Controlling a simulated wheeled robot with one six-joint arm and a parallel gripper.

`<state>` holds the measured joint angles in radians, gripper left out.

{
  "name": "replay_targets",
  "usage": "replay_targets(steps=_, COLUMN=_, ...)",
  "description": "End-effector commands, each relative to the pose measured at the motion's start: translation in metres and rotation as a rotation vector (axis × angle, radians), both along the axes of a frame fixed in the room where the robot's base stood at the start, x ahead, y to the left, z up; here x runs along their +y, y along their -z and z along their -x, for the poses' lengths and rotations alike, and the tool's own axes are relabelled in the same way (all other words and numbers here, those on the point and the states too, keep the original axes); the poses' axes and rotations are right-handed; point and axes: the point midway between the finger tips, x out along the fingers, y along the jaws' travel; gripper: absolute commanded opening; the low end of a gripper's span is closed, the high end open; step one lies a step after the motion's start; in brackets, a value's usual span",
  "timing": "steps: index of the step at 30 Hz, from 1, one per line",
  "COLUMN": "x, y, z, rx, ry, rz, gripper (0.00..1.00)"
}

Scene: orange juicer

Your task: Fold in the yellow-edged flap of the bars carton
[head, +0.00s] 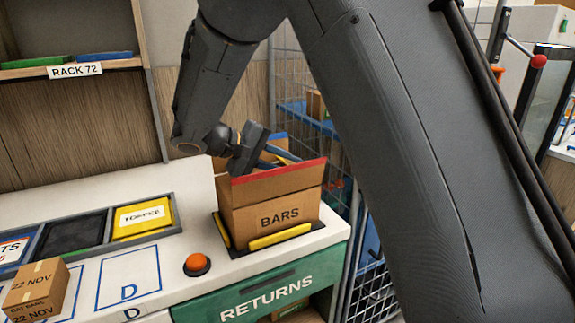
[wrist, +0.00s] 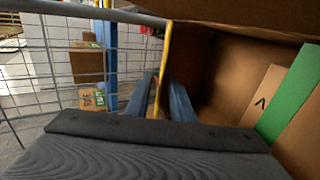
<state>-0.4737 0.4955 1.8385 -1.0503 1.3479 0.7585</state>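The bars carton (head: 245,222) stands on the counter at the right, its top open. Its red-edged flap (head: 278,180) stands up along the front. The yellow-edged flap (wrist: 164,62) stands up on the side, seen nearly edge-on in the wrist view; in the head view it is mostly hidden behind my gripper. My gripper (head: 272,157) is over the carton's top. Its two blue fingers (wrist: 164,100) are apart, one on each side of the yellow edge; whether either touches the flap I cannot tell.
Yellow-and-black holders (head: 279,237) edge the carton's base. An orange button (head: 197,264) and a small box (head: 36,290) are to its left on the counter. A wire cage (head: 290,75) stands close behind and right. Inside the carton is a green-banded piece (wrist: 290,92).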

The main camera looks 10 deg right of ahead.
Motion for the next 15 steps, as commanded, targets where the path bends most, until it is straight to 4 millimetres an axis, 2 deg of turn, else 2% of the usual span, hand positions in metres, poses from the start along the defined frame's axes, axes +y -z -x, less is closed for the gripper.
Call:
replay_targets(steps=5, x=0.01, y=-0.005, z=0.001, rx=-0.003, ry=-0.002, rz=0.0, gripper=0.21)
replay_targets(steps=15, x=0.053, y=-0.031, z=0.014, rx=-0.001, ry=-0.002, rz=0.0, gripper=0.21)
